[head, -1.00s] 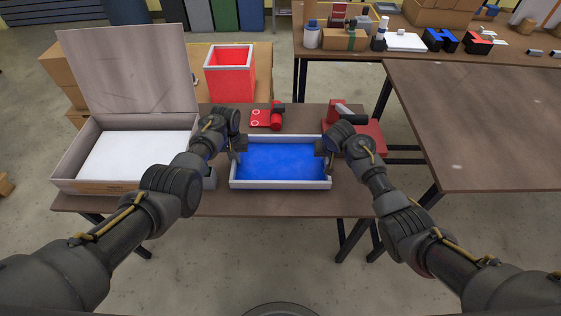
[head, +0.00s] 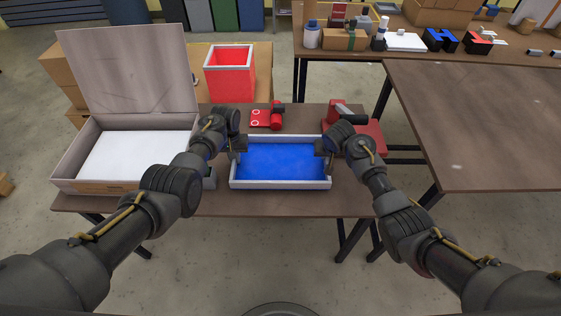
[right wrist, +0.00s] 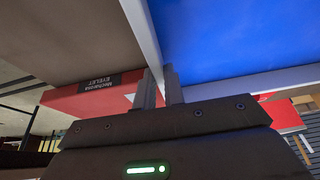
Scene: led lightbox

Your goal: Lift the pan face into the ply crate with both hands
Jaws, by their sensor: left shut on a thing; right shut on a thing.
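The pan face (head: 281,160) is a shallow blue tray with a white rim, level on or just above the brown table at its middle. My left gripper (head: 238,152) is shut on its left rim. My right gripper (head: 324,153) is shut on its right rim. In the right wrist view, the right fingers (right wrist: 163,88) pinch the white rim beside the blue pan face (right wrist: 225,40). The ply crate (head: 72,172) stands open to the left, its lid (head: 128,70) tilted up at the back. A white surface (head: 135,155) shows inside it.
A red tool (head: 266,118) lies behind the pan face. A red device (head: 368,138) is behind my right gripper, on the table (head: 222,206). A red bin (head: 230,80) stands at the back. My left arm crosses between crate and pan face.

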